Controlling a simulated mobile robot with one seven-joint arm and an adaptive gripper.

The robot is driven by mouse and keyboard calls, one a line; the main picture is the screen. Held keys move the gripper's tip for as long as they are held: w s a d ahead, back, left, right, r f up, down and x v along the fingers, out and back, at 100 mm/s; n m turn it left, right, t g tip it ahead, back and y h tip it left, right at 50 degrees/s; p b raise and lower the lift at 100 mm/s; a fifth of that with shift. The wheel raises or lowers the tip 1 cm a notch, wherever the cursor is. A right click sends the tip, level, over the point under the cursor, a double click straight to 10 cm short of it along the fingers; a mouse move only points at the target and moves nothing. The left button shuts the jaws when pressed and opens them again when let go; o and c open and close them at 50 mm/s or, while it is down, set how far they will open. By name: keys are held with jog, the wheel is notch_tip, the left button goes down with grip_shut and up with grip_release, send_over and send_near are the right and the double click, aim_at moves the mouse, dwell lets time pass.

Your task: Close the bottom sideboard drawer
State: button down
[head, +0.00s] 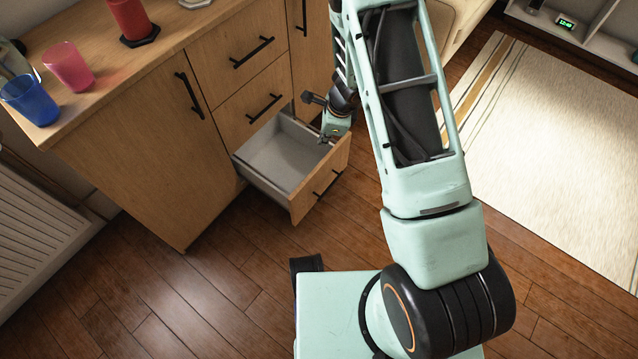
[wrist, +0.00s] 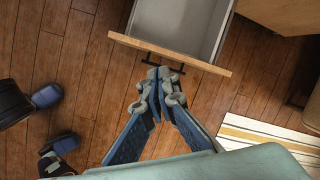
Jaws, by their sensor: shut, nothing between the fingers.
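The bottom sideboard drawer (head: 285,158) stands pulled out from the wooden sideboard (head: 160,150). Its grey inside looks empty, and its wooden front (head: 318,180) carries a dark bar handle. My gripper (head: 328,138) is by the right part of the drawer front in the head view. In the wrist view the drawer front (wrist: 205,65) lies across the top, with its dark handle (wrist: 176,70) below the edge. The gripper's fingertips (wrist: 158,74) are together at the handle, with nothing between them. I cannot tell whether they touch it.
The drawers above are shut. A blue cup (head: 30,100), a pink cup (head: 68,66) and a red object (head: 132,20) stand on the sideboard top. A radiator (head: 40,225) is at the left. Wooden floor in front is clear, and a striped rug (head: 550,150) lies at the right.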

jog(key=s+d+f+m+b, duration=0.1)
jog(key=s+f+m+b, duration=0.15)
jog(key=f, duration=0.45)
jog(key=s+d+f+m+b, duration=0.15)
jog(key=f+m, duration=0.25)
jog(key=f, duration=0.4)
jog(key=w+a+f+b, duration=0.2)
jog(key=w+a+f, duration=0.2)
jog(key=f, duration=0.5)
jog(key=shift+w+a, duration=0.3)
jog(key=shift+a, duration=0.05)
